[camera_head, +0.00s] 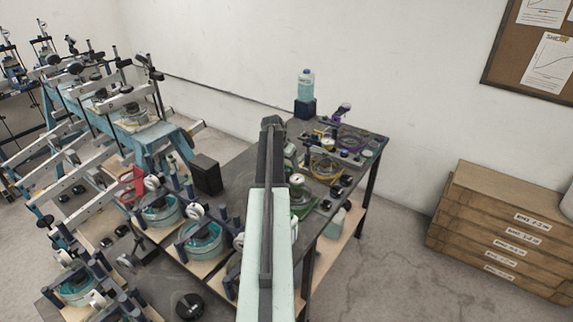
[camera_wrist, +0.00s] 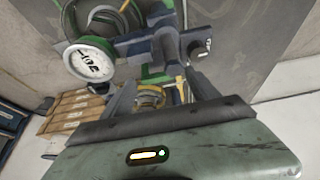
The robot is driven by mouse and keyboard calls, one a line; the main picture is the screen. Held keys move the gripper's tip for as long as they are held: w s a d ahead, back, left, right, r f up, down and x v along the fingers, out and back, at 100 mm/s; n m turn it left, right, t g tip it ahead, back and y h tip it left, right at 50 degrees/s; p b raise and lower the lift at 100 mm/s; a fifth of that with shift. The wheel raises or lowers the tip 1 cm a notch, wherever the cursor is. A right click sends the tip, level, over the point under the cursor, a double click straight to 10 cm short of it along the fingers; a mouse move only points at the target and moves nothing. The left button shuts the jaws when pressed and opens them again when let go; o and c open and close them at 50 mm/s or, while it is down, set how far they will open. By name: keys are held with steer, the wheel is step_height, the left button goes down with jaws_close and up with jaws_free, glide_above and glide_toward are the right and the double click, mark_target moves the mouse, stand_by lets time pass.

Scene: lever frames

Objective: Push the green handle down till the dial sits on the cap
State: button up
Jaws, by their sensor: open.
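In the wrist view a white round dial (camera_wrist: 89,62) with a dark marking sits at the upper left, beside green parts (camera_wrist: 118,22) of the device. My gripper (camera_wrist: 165,92) is open, its two dark fingers apart below a dark grey block (camera_wrist: 150,42). Slim green and brass-coloured parts show between the fingers; I cannot tell which is the handle or whether a finger touches it. The cap cannot be made out. In the head view the white dial (camera_head: 296,179) stands just right of my arm, above a green base (camera_head: 302,205). My arm hides part of this device.
The dark table (camera_head: 240,172) holds several similar devices, with a yellow-ringed one (camera_head: 322,168) and a purple one farther back. A blue bottle (camera_head: 306,85) stands at the back corner. Wooden drawers (camera_head: 500,225) stand right, across open floor. Lever racks crowd the left.

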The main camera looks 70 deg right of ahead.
steer(key=p+v, duration=0.6)
steer(key=v, duration=0.1)
steer(key=shift+a+r+p, duration=0.2)
steer(key=shift+r+p, duration=0.1)
